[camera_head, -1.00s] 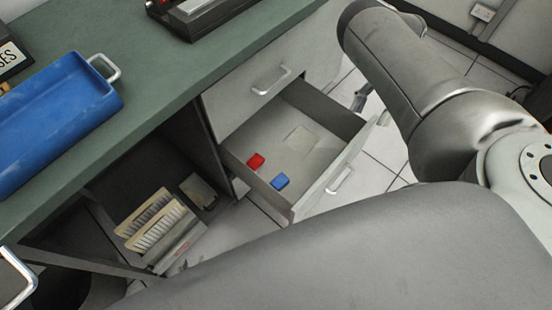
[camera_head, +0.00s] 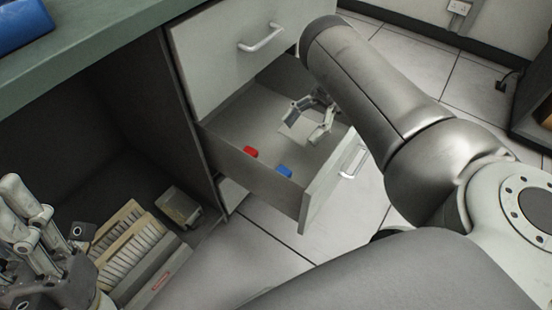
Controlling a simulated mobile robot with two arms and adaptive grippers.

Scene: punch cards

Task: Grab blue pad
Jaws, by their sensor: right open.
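The small blue pad (camera_head: 284,171) lies in the open drawer (camera_head: 231,153), close to its near side wall. A small red pad (camera_head: 250,152) lies to its left in the same drawer. My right gripper (camera_head: 304,132) is open over the drawer, above and to the right of the blue pad in the picture and apart from it. A pale flat piece lies on the drawer floor behind its fingers. My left gripper (camera_head: 28,222) shows at the lower left edge, far from the drawer; its jaw state is unclear.
A closed drawer with a handle (camera_head: 262,38) is above the open one. The open drawer's front has its own handle (camera_head: 352,162). A blue tray (camera_head: 22,24) sits on the green counter (camera_head: 105,36).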

